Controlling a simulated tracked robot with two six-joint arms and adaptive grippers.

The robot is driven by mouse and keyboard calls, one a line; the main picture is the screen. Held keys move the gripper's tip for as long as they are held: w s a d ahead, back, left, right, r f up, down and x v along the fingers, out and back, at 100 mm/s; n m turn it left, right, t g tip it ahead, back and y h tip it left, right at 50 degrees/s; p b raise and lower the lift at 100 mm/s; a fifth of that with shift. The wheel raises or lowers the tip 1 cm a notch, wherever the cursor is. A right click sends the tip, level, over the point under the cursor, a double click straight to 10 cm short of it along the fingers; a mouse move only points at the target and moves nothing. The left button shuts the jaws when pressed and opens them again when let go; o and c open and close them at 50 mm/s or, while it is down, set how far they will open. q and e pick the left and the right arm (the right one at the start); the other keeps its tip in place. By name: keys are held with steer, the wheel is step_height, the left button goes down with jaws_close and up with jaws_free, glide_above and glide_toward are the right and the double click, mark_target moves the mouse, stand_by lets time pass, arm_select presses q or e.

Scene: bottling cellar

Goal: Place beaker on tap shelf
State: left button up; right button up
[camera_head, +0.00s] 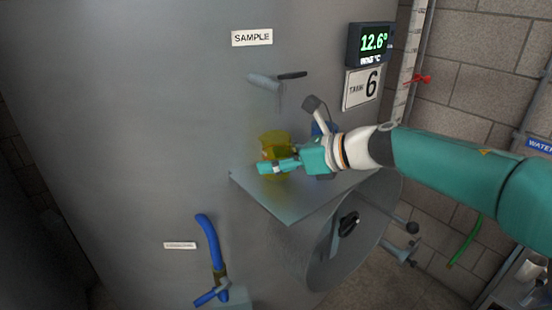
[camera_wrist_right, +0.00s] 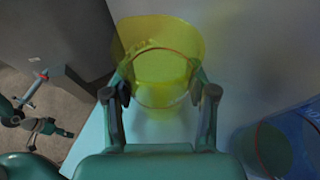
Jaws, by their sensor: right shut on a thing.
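The yellow see-through beaker (camera_head: 274,143) is upright at the tap shelf (camera_head: 288,206), a grey plate on the tank wall. I cannot tell if its base touches the plate. My right gripper (camera_head: 275,166) is shut on the beaker, coming from the right. In the right wrist view the gripper's fingers (camera_wrist_right: 160,95) lie on either side of the beaker (camera_wrist_right: 160,45). The shelf (camera_wrist_right: 92,142) shows pale below it. The sample tap (camera_head: 278,80) is on the wall above the beaker.
A blue see-through vessel (camera_wrist_right: 287,145) stands close to the right of the gripper, mostly hidden behind it in the head view. A round hatch (camera_head: 350,235) with handles is below the shelf. A blue hose (camera_head: 210,245) hangs at lower left. The shelf's front corner is bare.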

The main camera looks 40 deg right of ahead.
steer(key=shift+s+f, duration=0.1)
steer(key=shift+f, duration=0.15)
steer(key=shift+f, duration=0.2)
steer(key=o, duration=1.3)
steer(key=shift+r, duration=0.1)
steer(key=shift+c, duration=0.2)
steer(key=shift+r, duration=0.1)
steer(key=shift+s+d+r, duration=0.1)
steer(key=b+v, duration=0.1)
steer(key=v, duration=1)
steer(key=shift+s+d+r, duration=0.1)
steer(key=shift+s+d, duration=0.1)
steer(key=shift+s, duration=0.15)
